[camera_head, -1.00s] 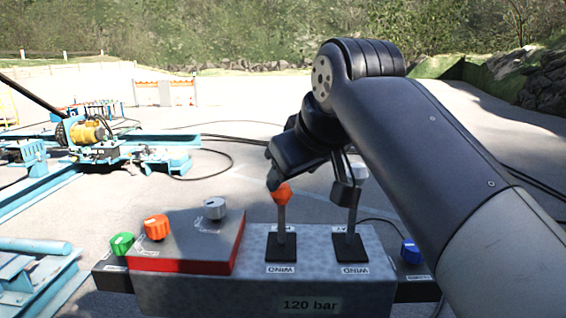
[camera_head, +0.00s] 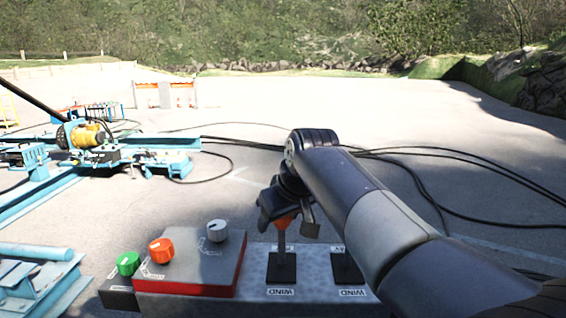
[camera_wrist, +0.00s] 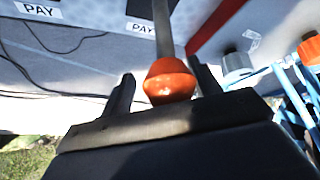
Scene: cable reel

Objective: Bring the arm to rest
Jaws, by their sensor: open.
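My gripper (camera_head: 287,218) is open at the orange-knobbed lever on the control console. In the wrist view my gripper (camera_wrist: 162,72) has one finger on each side of the orange knob (camera_wrist: 171,80), with a gap visible at the left finger. In the head view the lever (camera_head: 282,245) stands upright from a black plate marked WIND, its knob partly covered by my gripper. My arm reaches in from the lower right, bent at the joint above the console.
The console (camera_head: 255,260) carries a red-edged grey box (camera_head: 190,265) with orange and grey knobs; a green knob (camera_head: 128,263) is at left. My arm hides most of the second lever. Cables (camera_head: 440,155) lie on the ground behind. Open pavement (camera_head: 300,100) lies beyond; blue machinery (camera_head: 90,155) stands left.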

